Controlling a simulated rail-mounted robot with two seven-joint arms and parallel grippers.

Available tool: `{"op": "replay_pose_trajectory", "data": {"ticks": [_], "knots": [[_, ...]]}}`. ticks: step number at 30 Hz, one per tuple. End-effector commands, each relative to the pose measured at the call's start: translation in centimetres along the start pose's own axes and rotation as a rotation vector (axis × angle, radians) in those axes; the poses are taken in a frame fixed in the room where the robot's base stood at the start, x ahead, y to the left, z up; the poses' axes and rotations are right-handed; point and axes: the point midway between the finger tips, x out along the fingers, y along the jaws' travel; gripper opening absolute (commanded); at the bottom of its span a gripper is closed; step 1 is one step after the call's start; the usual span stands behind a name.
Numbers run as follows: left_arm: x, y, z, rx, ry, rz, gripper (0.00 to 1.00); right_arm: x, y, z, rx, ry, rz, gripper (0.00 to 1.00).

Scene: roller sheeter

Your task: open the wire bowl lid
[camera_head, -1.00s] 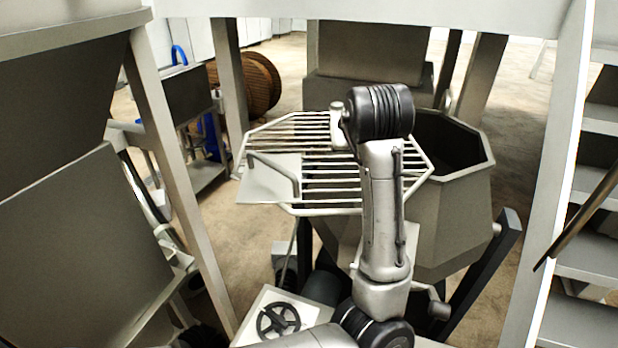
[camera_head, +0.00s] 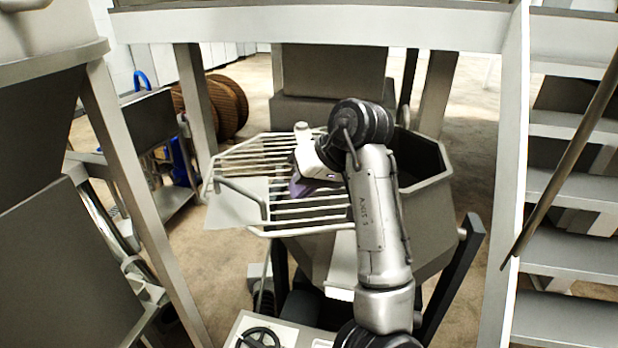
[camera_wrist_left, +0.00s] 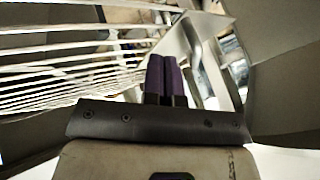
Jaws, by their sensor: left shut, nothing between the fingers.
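The wire bowl lid (camera_head: 312,207) is a grid of pale bars with a solid plate (camera_head: 238,203) and a bent bar handle (camera_head: 262,205) at its left. It reaches out past the left side of the grey faceted bowl (camera_head: 425,220). The bowl's dark opening shows to the right of my left arm, which hides part of the lid and rim. My left gripper (camera_head: 300,187) is shut and empty, with its purple fingers over the bars. In the left wrist view the shut fingers (camera_wrist_left: 165,78) show beside the lid bars (camera_wrist_left: 70,60); contact cannot be told.
A platform post and stairs (camera_head: 570,200) stand at the right. A post (camera_head: 140,200) and a large grey hopper (camera_head: 50,150) stand at the left. A handwheel (camera_head: 260,338) is below the bowl. A cable reel (camera_head: 225,105) and cart stand behind.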

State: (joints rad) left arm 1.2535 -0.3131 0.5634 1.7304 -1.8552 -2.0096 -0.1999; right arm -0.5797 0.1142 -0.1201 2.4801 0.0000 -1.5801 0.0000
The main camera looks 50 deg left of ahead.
Motion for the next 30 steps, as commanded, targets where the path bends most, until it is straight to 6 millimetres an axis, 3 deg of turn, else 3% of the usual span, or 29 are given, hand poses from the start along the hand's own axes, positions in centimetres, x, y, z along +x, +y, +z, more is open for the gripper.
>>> {"op": "replay_pose_trajectory", "data": {"ticks": [7,18,30], "knots": [[4.5,0.0,0.0,-0.001,0.000,-0.002,0.00,0.3,0.1,0.1,-0.005,-0.001,0.004,0.43],[6.2,-3.2,0.0,-0.002,0.001,0.001,0.00,0.0,0.3,0.1,-0.010,-0.003,0.008,0.43],[6.4,-3.5,0.0,-0.002,0.001,0.001,0.00,0.0,0.1,0.1,-0.004,-0.002,0.003,0.43]]}}
